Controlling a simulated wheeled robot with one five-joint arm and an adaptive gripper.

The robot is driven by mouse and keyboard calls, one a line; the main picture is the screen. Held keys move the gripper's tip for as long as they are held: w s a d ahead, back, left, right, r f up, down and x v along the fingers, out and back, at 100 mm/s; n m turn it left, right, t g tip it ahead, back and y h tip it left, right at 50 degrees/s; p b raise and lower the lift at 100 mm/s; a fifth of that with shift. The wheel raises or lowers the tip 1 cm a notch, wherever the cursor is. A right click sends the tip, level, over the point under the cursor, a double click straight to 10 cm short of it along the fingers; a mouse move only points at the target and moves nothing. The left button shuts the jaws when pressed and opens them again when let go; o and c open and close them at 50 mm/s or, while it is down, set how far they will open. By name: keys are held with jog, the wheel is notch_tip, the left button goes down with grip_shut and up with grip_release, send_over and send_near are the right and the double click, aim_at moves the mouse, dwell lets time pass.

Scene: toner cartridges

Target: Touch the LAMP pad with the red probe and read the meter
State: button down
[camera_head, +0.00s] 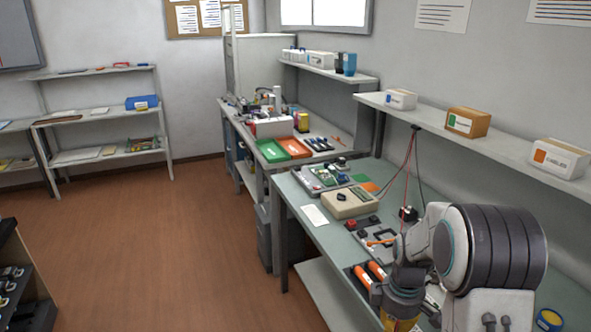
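A beige box with a dark knob (350,202), which looks like the meter, sits on the green workbench (308,228). Its reading is too small to make out. A red lead (406,178) and a dark lead hang from the shelf edge down to the bench behind it. I cannot make out the red probe's tip. A board with small parts (322,178) lies behind the meter; no LAMP label is legible. My arm covers the bench's near right part. Its end points down near the front edge, and I cannot make out its fingers or anything between them.
Orange-handled tools (364,277) lie in a dark tray beside my arm. A white card (315,215) lies near the bench's left edge. A wall shelf (460,138) with boxes runs above the bench. The floor (190,240) at left is clear.

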jog(key=w+a+n, duration=0.1)
jog(key=a, duration=0.7)
jog(key=shift+w+f, duration=0.35)
jog(key=shift+f, duration=0.05)
jog(key=shift+d+f, duration=0.1)
